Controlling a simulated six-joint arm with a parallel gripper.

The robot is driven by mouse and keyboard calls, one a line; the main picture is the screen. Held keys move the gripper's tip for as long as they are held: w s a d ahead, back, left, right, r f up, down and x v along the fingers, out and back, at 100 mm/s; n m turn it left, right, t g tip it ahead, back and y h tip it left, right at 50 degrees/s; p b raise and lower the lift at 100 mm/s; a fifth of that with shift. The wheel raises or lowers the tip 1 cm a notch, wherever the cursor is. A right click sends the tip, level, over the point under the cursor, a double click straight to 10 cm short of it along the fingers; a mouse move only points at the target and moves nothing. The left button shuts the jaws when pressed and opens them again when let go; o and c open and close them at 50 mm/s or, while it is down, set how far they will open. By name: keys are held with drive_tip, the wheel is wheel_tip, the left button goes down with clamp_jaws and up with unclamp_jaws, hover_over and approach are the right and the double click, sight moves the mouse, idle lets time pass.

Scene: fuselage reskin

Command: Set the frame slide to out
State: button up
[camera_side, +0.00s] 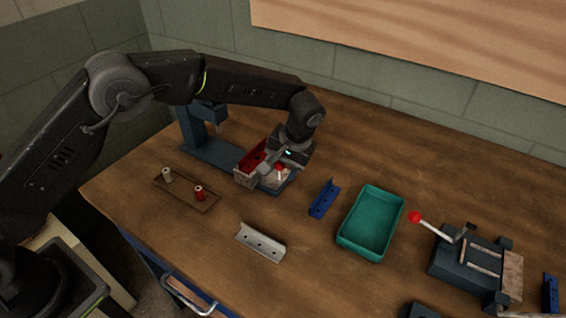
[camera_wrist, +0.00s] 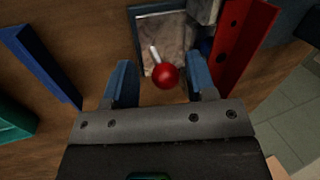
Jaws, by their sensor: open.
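My gripper (camera_side: 285,158) is at the blue fixture (camera_side: 215,154) near the back of the bench. In the wrist view its two blue fingers (camera_wrist: 163,82) are apart. A red ball knob (camera_wrist: 166,76) on a short pale stem shows between them, and I see no finger touching it. The knob also shows in the side view (camera_side: 279,167). Behind it is a worn grey plate (camera_wrist: 170,38). A red angle bracket (camera_wrist: 238,45) stands beside the plate. I cannot tell for certain which part is the frame slide, nor its setting.
A wooden tray (camera_side: 178,198) holds a beige and a red spool. A grey bracket (camera_side: 260,243), a blue bracket (camera_side: 323,199) and a green bin (camera_side: 347,240) lie in front and right. A second fixture (camera_side: 452,262) with a red-knobbed lever (camera_side: 414,217) stands at right.

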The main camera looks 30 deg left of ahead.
drive_tip(key=v, duration=1.4)
drive_tip(key=s+a+r+m+t+h, duration=0.1)
drive_tip(key=s+a+r+t+h, duration=0.2)
drive_tip(key=s+a+r, duration=1)
drive_tip(key=s+a+f+t, duration=0.1)
drive_tip(key=s+a+f, duration=0.2)
drive_tip(key=s, duration=0.5)
drive_tip(key=s+a+f+t, duration=0.2)
drive_tip(key=s+a+f, duration=0.1)
drive_tip(key=s, duration=0.6)
drive_tip(key=shift+s+f+m+h, duration=0.2)
drive_tip(key=shift+m+h, duration=0.1)
drive_tip(key=shift+m, duration=0.1)
